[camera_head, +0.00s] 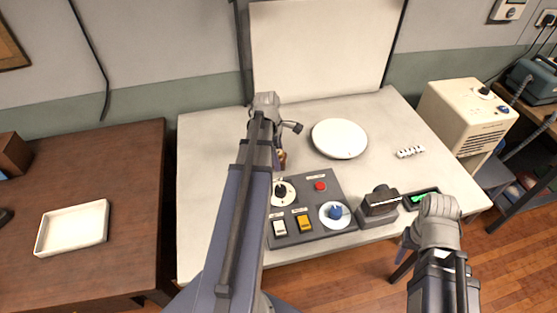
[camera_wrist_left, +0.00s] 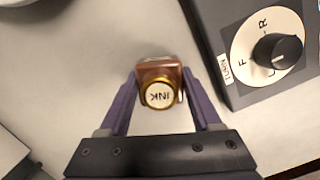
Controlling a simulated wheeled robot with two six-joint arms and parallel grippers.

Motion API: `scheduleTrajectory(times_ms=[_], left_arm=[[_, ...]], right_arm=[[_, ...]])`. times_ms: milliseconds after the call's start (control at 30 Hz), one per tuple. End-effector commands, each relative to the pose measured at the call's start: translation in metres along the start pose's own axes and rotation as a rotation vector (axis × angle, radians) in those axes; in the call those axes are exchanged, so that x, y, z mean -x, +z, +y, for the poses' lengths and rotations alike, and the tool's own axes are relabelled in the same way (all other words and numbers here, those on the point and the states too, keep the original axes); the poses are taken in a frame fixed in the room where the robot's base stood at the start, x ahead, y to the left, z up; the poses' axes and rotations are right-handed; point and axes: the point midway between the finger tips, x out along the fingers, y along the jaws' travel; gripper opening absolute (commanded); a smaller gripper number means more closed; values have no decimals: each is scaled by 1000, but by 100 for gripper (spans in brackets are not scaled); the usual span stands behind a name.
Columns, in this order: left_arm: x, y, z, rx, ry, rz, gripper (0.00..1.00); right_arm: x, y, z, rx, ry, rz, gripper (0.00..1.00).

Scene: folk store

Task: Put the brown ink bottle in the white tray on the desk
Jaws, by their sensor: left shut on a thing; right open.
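The brown ink bottle (camera_wrist_left: 159,74) has a gold-rimmed cap lettered INK in the left wrist view. My left gripper (camera_wrist_left: 160,98) is shut on it, one purple finger on each side. In the head view the bottle (camera_head: 282,157) is mostly hidden behind my left arm, over the white table behind the control panel. My left gripper (camera_head: 277,150) is also partly hidden there. The white tray (camera_head: 72,228) lies empty on the brown desk (camera_head: 110,165) at the left. My right arm is at the lower right; its gripper (camera_head: 408,245) is mostly hidden and seems empty.
A grey control panel (camera_head: 310,232) with knobs and switches stands on the white table (camera_head: 215,150), near my left arm. A white plate (camera_head: 339,138) lies at the back. A dark device (camera_head: 381,203) stands at the front. A narrow gap separates table and desk.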

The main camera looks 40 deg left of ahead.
Motion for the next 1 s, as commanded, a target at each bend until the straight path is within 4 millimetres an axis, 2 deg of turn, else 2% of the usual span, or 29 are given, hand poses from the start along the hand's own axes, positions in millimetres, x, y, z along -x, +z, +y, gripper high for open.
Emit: scheduleTrajectory(times_ms=[33,267,667,867,1000], left_arm=[[0,0,0,0,0,0,25],[0,0,0,0,0,0,0],[7,1,0,0,0,0,0],[27,4,0,0,0,0,0],[47,7,0,0,0,0,0]], right_arm=[[0,0,0,0,0,0,50],[0,0,0,0,0,0,50],[7,0,1,0,0,0,50],[27,2,3,0,0,0,50],[47,3,4,0,0,0,50]])
